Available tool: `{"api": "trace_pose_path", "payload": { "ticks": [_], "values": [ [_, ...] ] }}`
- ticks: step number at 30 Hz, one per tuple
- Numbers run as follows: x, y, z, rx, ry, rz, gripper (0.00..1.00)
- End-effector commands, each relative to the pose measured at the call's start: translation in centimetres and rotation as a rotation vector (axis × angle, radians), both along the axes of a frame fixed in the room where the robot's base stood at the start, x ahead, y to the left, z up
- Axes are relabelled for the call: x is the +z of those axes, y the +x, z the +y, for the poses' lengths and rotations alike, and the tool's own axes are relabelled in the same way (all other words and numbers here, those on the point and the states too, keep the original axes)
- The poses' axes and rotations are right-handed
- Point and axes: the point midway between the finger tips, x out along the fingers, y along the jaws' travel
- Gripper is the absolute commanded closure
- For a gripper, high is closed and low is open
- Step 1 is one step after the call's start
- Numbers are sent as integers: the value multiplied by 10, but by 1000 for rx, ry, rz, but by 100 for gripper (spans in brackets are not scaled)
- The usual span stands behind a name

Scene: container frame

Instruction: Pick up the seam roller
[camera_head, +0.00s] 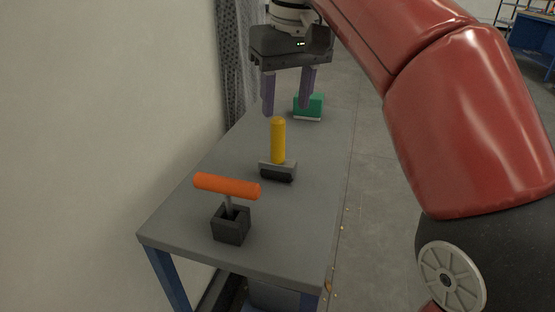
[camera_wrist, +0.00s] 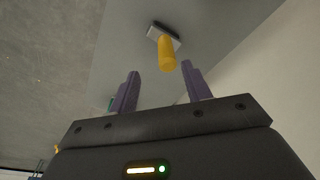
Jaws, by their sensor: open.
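A tool with an upright yellow handle (camera_head: 278,140) and a wide grey and black head stands on the grey table; it looks like the seam roller. In the wrist view the yellow-handled tool (camera_wrist: 167,52) shows beyond the fingertips, roughly in line with the gap between them. My gripper (camera_head: 287,109) has two purple fingers pointing down, spread apart and empty. Its fingertips show above the top of the yellow handle in the head view. In the wrist view my gripper (camera_wrist: 160,70) has nothing between its fingers.
An orange T-handle tool (camera_head: 227,186) stands in a dark square block (camera_head: 231,226) at the table's near end. A green box (camera_head: 309,106) sits farther back. The grey table (camera_head: 200,227) runs along a pale wall on the left. Open floor lies to the right.

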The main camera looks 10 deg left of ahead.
Motion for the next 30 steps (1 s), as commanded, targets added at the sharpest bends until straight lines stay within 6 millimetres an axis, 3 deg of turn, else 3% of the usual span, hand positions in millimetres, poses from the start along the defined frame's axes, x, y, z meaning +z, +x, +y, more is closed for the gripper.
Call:
{"api": "trace_pose_path", "payload": {
  "ticks": [5,18,28,30],
  "values": [
    [-11,0,8,15,-5,7,52],
    [-69,3,17,13,-5,6,52],
    [-75,4,17,13,-3,4,52],
    [-75,4,17,13,-3,4,58]
  ]
}}
